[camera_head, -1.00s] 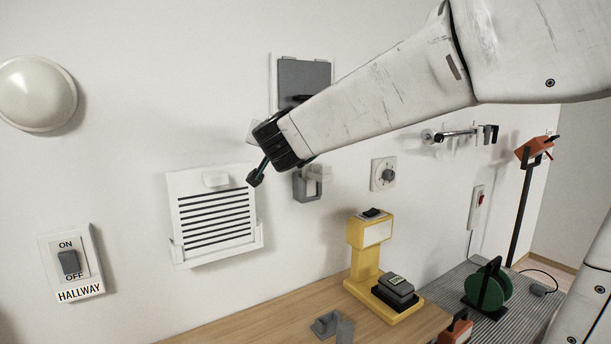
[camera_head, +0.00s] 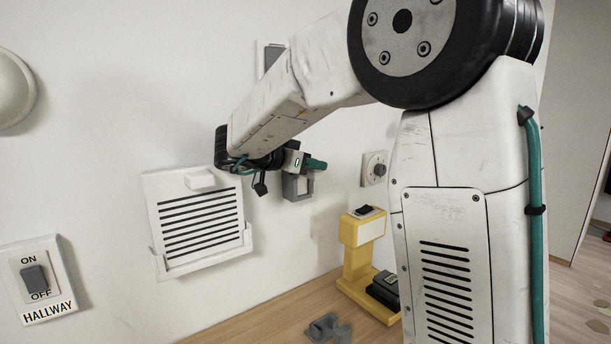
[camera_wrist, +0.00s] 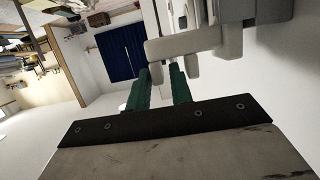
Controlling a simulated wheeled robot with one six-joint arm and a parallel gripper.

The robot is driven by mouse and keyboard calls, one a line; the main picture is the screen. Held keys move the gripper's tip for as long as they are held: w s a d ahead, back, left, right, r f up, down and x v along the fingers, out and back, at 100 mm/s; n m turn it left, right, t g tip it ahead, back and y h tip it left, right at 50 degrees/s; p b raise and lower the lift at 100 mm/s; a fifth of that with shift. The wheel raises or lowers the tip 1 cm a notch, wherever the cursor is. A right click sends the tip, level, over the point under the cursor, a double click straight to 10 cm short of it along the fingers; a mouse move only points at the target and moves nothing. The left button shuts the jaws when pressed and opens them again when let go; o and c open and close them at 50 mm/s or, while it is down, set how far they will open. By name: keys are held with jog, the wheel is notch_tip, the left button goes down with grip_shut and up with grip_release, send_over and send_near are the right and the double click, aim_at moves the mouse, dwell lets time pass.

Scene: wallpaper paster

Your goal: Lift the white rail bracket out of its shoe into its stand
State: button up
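A grey shoe (camera_head: 297,188) is fixed on the wall right of the slatted vent; my gripper (camera_head: 316,164) is in front of its top and hides most of what it holds. In the wrist view, the pale bracket (camera_wrist: 185,46) reaches in from the top, beside a grey block (camera_wrist: 255,12) that looks like the shoe. My gripper's two green fingers (camera_wrist: 160,86) are apart, with their tips close below the bracket's pale arms. I see nothing clamped between them; whether they touch the bracket is unclear. A grey two-part piece (camera_head: 326,328) on the wooden top may be the stand.
A slatted white vent (camera_head: 201,224) is on the wall left of the gripper. A dial plate (camera_head: 374,169) is right of the shoe. A yellow post (camera_head: 357,262) stands on the wooden worktop (camera_head: 262,327). A hallway switch (camera_head: 40,280) is at far left.

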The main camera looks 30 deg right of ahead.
jog(key=x, duration=0.3)
jog(key=shift+s+d, duration=0.1)
jog(key=shift+d, duration=0.15)
jog(key=shift+c, duration=0.3)
jog(key=shift+r, duration=0.1)
grip_shut()
